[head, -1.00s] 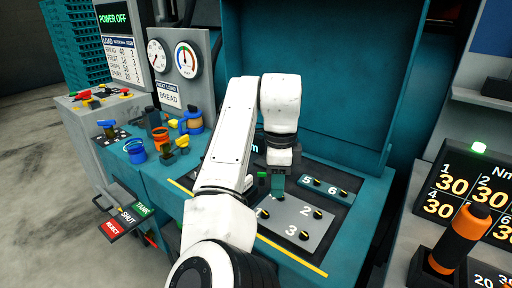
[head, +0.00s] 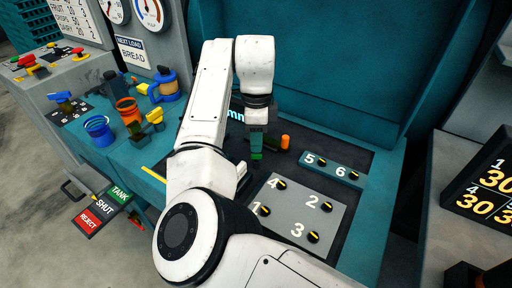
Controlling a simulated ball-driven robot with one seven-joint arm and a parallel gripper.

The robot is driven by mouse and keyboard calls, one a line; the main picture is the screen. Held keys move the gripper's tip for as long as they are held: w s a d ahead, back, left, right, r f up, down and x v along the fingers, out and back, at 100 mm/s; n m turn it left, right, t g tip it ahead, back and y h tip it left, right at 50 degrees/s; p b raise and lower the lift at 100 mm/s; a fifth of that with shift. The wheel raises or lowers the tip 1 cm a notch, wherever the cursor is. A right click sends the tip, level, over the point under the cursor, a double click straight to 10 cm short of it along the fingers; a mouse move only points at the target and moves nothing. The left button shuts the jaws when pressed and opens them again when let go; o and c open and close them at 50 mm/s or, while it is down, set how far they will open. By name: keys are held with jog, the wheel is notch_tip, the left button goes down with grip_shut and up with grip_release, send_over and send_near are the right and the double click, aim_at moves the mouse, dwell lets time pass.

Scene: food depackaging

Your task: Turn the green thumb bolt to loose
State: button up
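An orange-tipped bolt (head: 285,142) stands close to the right of my gripper. The grey plate (head: 292,212) and the teal strip (head: 320,170) carry several numbered black-and-yellow bolts. A tall teal panel (head: 320,70) rises behind. Coloured valves (head: 128,110) stand at left.

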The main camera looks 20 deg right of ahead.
aim_at(256, 157)
jog(key=shift+s+f, duration=0.1)
jog(key=shift+f, duration=2.15)
grip_shut()
